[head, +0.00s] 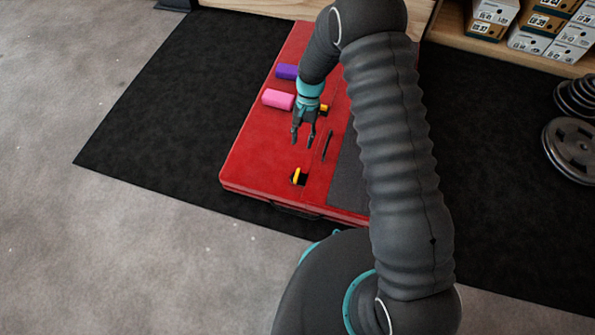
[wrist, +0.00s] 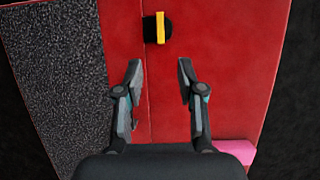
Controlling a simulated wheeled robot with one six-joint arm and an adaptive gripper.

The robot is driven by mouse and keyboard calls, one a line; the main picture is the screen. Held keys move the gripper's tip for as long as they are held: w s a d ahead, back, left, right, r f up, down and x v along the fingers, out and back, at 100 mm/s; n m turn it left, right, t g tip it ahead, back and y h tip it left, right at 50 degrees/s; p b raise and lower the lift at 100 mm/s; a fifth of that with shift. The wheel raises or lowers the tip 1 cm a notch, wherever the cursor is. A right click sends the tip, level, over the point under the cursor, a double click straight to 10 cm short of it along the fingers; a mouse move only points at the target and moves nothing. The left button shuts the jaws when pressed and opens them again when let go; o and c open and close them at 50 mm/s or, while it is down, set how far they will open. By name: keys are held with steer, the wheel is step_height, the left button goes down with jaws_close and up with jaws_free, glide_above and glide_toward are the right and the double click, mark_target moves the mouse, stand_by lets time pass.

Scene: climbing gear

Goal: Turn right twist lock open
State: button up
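A red case (head: 258,150) lies flat on a black mat. A twist lock (head: 297,175) with a yellow tab on a black base is near its front edge. The same lock shows at the top of the wrist view (wrist: 161,27), its yellow tab running up and down the picture, roughly in line with the seam. Another yellow lock (head: 324,109) is farther back, partly hidden by my gripper. My gripper (head: 303,142) points down above the case between the two locks. In the wrist view its fingers (wrist: 160,66) are apart, with nothing between them.
A pink block (head: 278,99) and a purple block (head: 287,72) lie on the case's left side. A grey textured panel (head: 350,178) covers the right side. Weight plates (head: 572,150) and shoeboxes are far right.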

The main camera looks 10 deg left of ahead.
mark_target(297, 174)
steer(key=x, duration=1.4)
jaws_close()
